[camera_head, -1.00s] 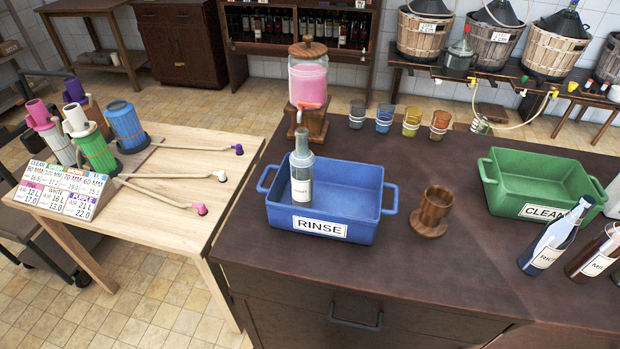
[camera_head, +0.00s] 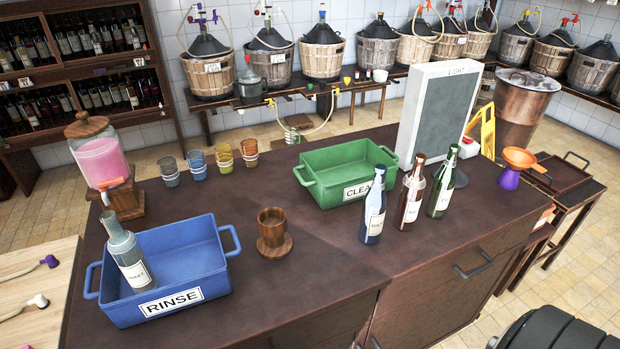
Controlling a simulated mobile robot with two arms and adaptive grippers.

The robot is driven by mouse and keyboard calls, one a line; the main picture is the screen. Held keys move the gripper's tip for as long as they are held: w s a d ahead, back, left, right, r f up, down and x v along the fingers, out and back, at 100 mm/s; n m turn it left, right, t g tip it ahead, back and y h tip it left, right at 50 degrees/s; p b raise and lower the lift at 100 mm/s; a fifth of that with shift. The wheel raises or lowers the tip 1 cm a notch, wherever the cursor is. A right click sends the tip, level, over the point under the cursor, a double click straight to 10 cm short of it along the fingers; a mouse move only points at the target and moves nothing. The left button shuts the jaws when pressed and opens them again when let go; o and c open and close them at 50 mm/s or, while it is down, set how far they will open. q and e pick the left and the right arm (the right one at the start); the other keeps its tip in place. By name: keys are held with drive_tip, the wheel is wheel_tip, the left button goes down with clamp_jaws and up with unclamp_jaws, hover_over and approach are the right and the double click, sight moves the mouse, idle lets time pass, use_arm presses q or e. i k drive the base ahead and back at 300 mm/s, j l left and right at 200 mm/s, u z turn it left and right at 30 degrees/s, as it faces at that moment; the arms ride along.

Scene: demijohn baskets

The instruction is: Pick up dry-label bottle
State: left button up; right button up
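A clear grey bottle (camera_head: 125,252) with a white label stands tilted in the blue RINSE tub (camera_head: 182,230) at the left. Three more labelled bottles stand upright on the dark counter: a blue one (camera_head: 374,214), a brown one (camera_head: 409,196) and a green one (camera_head: 442,184). The label words are too small to read here, so I cannot tell which bottle is labelled dry. Neither of my grippers is in view.
A green CLEAN tub (camera_head: 310,178) is empty behind the bottles. A wooden cup (camera_head: 272,235) stands between the tubs. A grey upright board (camera_head: 435,118) stands behind the bottles, and an orange funnel on a purple base (camera_head: 513,168) is at their right. The counter front is clear.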

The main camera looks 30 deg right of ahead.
sight(443, 186)
drive_tip(key=z, duration=1.9)
drive_tip(key=i+l+u, duration=0.4)
drive_tip(key=l, duration=0.25)
drive_tip(key=i+l+u, duration=0.2)
drive_tip(key=k+l, duration=0.1)
